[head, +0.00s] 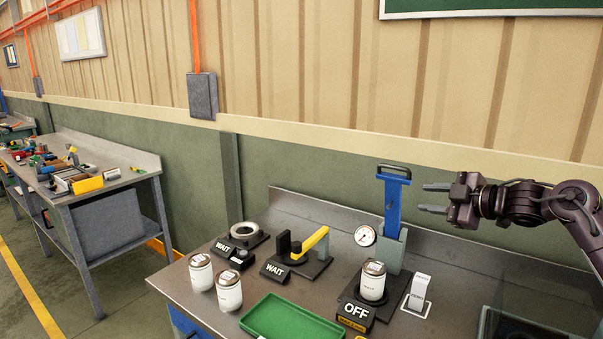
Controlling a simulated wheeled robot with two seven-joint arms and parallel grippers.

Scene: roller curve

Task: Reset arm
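My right gripper (436,198) is at the right of the head view, on my dark arm that comes in from the right edge. Its two grey fingers point left and are apart, with nothing between them. It is raised above the metal workbench (310,293), to the right of a blue press handle (393,195), with a gap between fingertips and handle. My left gripper is not in the head view.
On the workbench stand two white jars (201,272), a green tray (287,318), a yellow-levered device (310,243), a ring fixture (243,231), a gauge (365,236), a white jar (373,281) under the press, and a white rocker switch (418,291). Another cluttered bench (130,157) stands left.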

